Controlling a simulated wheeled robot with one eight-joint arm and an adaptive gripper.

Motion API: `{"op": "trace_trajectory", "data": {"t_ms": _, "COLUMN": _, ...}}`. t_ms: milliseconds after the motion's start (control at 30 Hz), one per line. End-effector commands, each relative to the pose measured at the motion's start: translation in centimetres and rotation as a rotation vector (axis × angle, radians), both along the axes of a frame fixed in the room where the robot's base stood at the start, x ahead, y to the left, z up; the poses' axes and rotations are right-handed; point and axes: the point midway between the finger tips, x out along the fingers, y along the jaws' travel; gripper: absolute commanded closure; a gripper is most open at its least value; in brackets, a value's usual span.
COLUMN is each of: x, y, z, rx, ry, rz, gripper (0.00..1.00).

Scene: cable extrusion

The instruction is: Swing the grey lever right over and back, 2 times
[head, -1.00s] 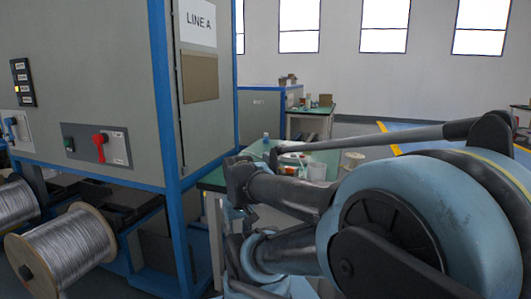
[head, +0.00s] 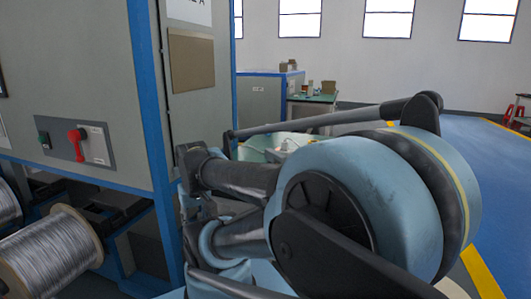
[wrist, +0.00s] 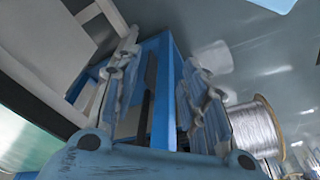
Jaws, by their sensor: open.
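My gripper (wrist: 160,52) shows in the wrist view with its two fingers spread and nothing between them. A blue frame and grey panels show behind the fingers. The grey lever cannot be made out in either current view; the left part of the cabinet front is cut off by the head view's left edge. A red lever (head: 76,143) sits on a grey plate on the cabinet (head: 75,60). My arm covers the middle of the head view and my gripper cannot be clearly picked out there.
A spool of silver wire (head: 50,255) lies below the cabinet at lower left; a spool (wrist: 256,125) also shows right of my gripper in the wrist view. A blue cabinet post (head: 150,120) stands close to my arm. Open blue floor (head: 495,180) lies to the right.

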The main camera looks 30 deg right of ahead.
Motion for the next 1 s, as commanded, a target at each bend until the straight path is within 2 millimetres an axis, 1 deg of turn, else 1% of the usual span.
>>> {"op": "trace_trajectory", "data": {"t_ms": 33, "x": -0.6, "y": -0.1, "z": 0.5, "rx": 0.002, "ry": -0.006, "rz": -0.014, "gripper": 0.55}}
{"op": "trace_trajectory", "data": {"t_ms": 67, "x": -0.5, "y": -0.2, "z": 0.7, "rx": 0.004, "ry": -0.006, "rz": -0.030, "gripper": 0.55}}
{"op": "trace_trajectory", "data": {"t_ms": 167, "x": 0.6, "y": -0.6, "z": 2.3, "rx": 0.018, "ry": 0.000, "rz": -0.131, "gripper": 0.55}}
{"op": "trace_trajectory", "data": {"t_ms": 267, "x": 2.4, "y": -1.7, "z": 4.8, "rx": 0.041, "ry": 0.008, "rz": -0.306, "gripper": 0.55}}
{"op": "trace_trajectory", "data": {"t_ms": 400, "x": 5.6, "y": -3.9, "z": 8.9, "rx": 0.081, "ry": 0.023, "rz": -0.617, "gripper": 0.55}}
{"op": "trace_trajectory", "data": {"t_ms": 467, "x": 7.0, "y": -5.0, "z": 10.6, "rx": 0.098, "ry": 0.027, "rz": -0.752, "gripper": 0.55}}
{"op": "trace_trajectory", "data": {"t_ms": 600, "x": 10.3, "y": -8.1, "z": 14.2, "rx": 0.135, "ry": 0.038, "rz": -1.069, "gripper": 0.55}}
{"op": "trace_trajectory", "data": {"t_ms": 667, "x": 11.6, "y": -9.5, "z": 15.6, "rx": 0.149, "ry": 0.039, "rz": -1.204, "gripper": 0.55}}
{"op": "trace_trajectory", "data": {"t_ms": 767, "x": 13.8, "y": -12.2, "z": 17.8, "rx": 0.174, "ry": 0.043, "rz": -1.431, "gripper": 0.55}}
{"op": "trace_trajectory", "data": {"t_ms": 867, "x": 16.0, "y": -15.2, "z": 19.8, "rx": 0.196, "ry": 0.045, "rz": -1.657, "gripper": 0.55}}
{"op": "trace_trajectory", "data": {"t_ms": 900, "x": 16.8, "y": -16.5, "z": 20.5, "rx": 0.205, "ry": 0.044, "rz": -1.747, "gripper": 0.55}}
{"op": "trace_trajectory", "data": {"t_ms": 967, "x": 17.8, "y": -18.5, "z": 21.5, "rx": 0.216, "ry": 0.045, "rz": -1.883, "gripper": 0.55}}
{"op": "trace_trajectory", "data": {"t_ms": 1000, "x": 18.5, "y": -19.9, "z": 22.1, "rx": 0.224, "ry": 0.044, "rz": -1.974, "gripper": 0.55}}
